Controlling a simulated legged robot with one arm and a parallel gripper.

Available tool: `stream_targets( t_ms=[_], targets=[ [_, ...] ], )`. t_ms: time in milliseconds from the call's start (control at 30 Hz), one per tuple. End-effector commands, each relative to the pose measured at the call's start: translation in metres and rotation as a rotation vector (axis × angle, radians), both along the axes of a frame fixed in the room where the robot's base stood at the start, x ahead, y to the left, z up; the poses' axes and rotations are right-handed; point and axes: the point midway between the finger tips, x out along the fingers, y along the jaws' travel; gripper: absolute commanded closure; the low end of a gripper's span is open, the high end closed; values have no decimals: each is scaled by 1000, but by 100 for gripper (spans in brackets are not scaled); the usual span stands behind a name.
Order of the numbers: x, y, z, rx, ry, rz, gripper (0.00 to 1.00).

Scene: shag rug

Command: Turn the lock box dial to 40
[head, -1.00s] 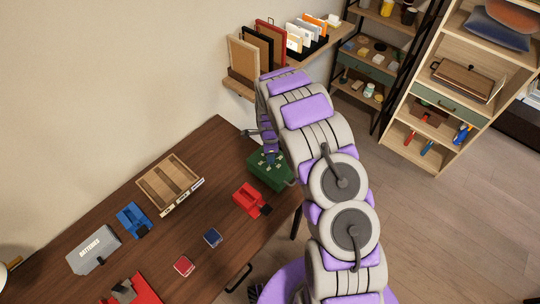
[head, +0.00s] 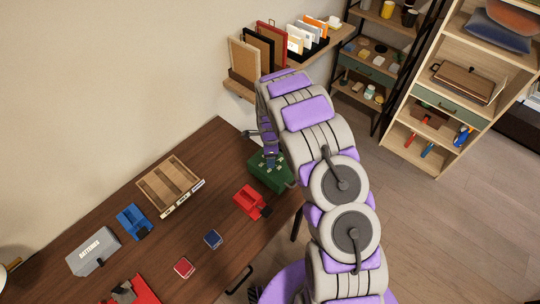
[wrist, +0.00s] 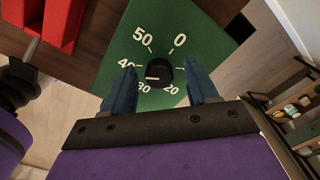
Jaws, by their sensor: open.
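The green lock box (head: 268,176) stands near the right end of the dark wooden desk, partly hidden by my arm in the head view. In the wrist view its green face (wrist: 205,40) shows white numbers 50, 0, 20, 30 and 40 around a black dial (wrist: 158,72). A light mark on the dial points to the left, between 30 and 40; the exact reading is hard to tell. My gripper (wrist: 162,85) is open, its two blue fingers on either side of the dial, with gaps between fingers and dial. It also shows in the head view (head: 270,155).
A red object (head: 251,202) lies close beside the box on the desk. A wooden tray (head: 186,204), a blue object (head: 133,220), a grey batteries box (head: 95,251) and two small boxes lie farther left. A wall shelf (head: 238,88) with frames stands behind.

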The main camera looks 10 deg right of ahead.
Motion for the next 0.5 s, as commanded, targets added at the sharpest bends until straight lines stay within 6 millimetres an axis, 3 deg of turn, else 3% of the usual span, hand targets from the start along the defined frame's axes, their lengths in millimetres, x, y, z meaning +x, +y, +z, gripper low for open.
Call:
stream_targets(
  t_ms=[267, 500],
  targets=[
    [0, 0, 17, 0, 1, 0, 42],
    [1, 0, 68, 0, -3, 0, 42]
  ],
)
